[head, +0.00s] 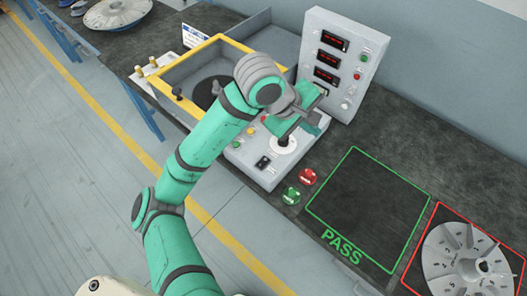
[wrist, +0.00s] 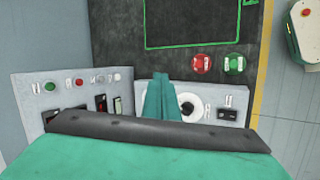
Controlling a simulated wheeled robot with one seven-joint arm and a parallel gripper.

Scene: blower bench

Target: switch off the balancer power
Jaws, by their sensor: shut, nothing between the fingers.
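The balancer has an upright grey panel (head: 341,62) with red displays and small buttons, and a low grey control panel (head: 247,168) in front of it. A small black switch (head: 262,162) sits on the low panel; it also shows in the wrist view (wrist: 229,114). Beside it is a white round dial (head: 284,146). My gripper (wrist: 161,82) is shut and empty, over the low panel next to the dial, which it partly covers in the wrist view. Whether the fingers touch anything, and the switch's position, I cannot tell.
A yellow-framed bay (head: 190,60) lies left of the upright panel. A red knob (head: 307,177) and a green knob (head: 291,196) stand in front of the low panel. The PASS square (head: 368,205) is bare; a finned impeller (head: 467,262) lies in the red outline.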

